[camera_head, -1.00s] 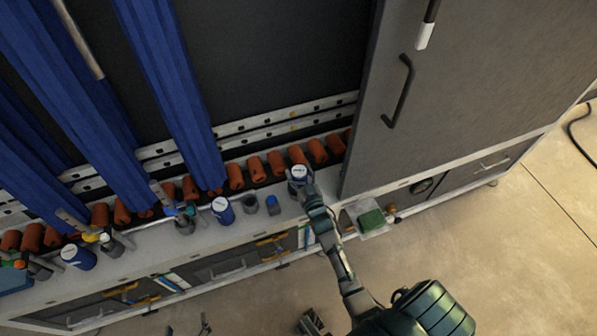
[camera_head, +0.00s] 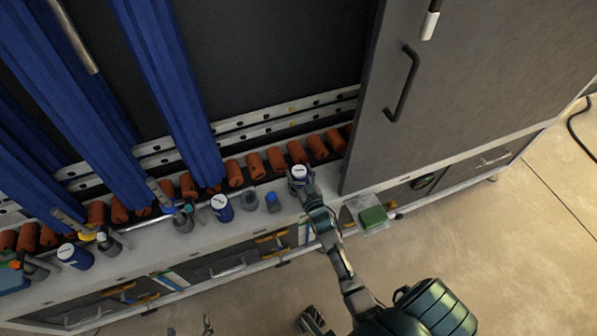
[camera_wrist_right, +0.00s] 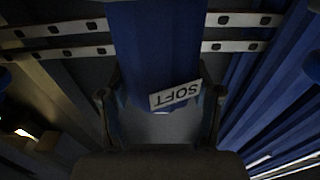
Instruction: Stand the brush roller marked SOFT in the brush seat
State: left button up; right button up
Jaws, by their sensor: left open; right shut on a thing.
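My right gripper (camera_head: 300,183) is shut on a blue brush roller (camera_head: 300,171) with a white marked top, at the right part of the ledge near the grey door. A grey cup (camera_head: 250,201), which may be the brush seat, stands on the ledge left of the gripper and looks empty. My left gripper (camera_head: 188,329) is open at the bottom edge, with only its fingertips showing.
Two more blue cylinders with white tops (camera_head: 222,208) (camera_head: 75,257) stand on the ledge (camera_head: 135,258). A grey cup with a blue item (camera_head: 273,202) is close left of my right gripper. Orange rollers (camera_head: 256,166) line the back; blue brush columns (camera_head: 170,90) hang at left.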

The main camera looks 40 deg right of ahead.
jog(key=shift+f, duration=0.15)
jog(key=o, duration=1.4)
jog(key=shift+s+a, duration=0.15)
jog(key=shift+s, duration=0.4)
jog(key=v, duration=1.1)
